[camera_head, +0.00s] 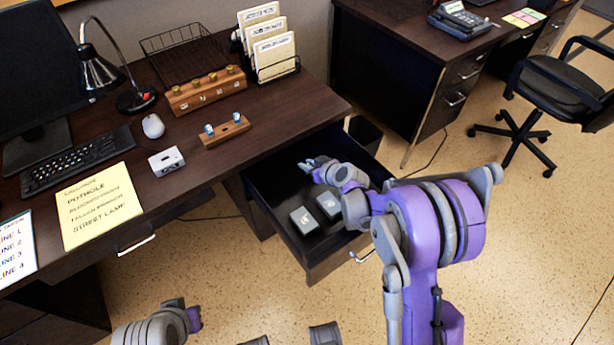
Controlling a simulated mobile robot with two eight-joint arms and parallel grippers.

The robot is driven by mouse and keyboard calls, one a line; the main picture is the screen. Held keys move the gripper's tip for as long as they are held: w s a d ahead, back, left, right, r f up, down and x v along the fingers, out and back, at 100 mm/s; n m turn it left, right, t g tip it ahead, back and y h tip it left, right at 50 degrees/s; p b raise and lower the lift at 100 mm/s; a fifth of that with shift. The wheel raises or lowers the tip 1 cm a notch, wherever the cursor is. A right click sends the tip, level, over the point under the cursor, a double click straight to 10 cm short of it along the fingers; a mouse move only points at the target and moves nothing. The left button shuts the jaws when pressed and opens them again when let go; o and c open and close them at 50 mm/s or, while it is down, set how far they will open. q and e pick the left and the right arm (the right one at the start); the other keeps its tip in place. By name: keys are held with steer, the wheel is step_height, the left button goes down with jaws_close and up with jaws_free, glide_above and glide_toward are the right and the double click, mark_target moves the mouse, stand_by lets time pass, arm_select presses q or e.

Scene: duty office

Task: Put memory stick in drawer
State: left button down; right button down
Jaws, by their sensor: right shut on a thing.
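The desk drawer (288,236) is pulled open, and its dark interior shows. My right gripper (308,165) is over the far part of the drawer, with its fingers pointing left. It is shut on a small pale-blue thing, which looks like the memory stick; it is mostly hidden by the fingers. Two more small sticks with blue and white tops stand in a wooden holder (236,133) on the desk. My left gripper (190,316) is low at the bottom left, away from the drawer, and its fingers do not show clearly.
Two small grey boxes, one nearer (304,220) and one farther (328,204), lie in the drawer. On the desk are a white box (166,161), a mouse (153,126), a yellow note (98,205) and a lamp (98,72). An office chair (556,88) stands at right.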

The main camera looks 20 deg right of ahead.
steer(key=shift+f+b, duration=0.55)
steer(key=shift+f, duration=1.9)
steer(key=shift+f, duration=0.1)
steer(key=shift+f, duration=0.15)
steer(key=c, duration=0.8)
jaws_free()
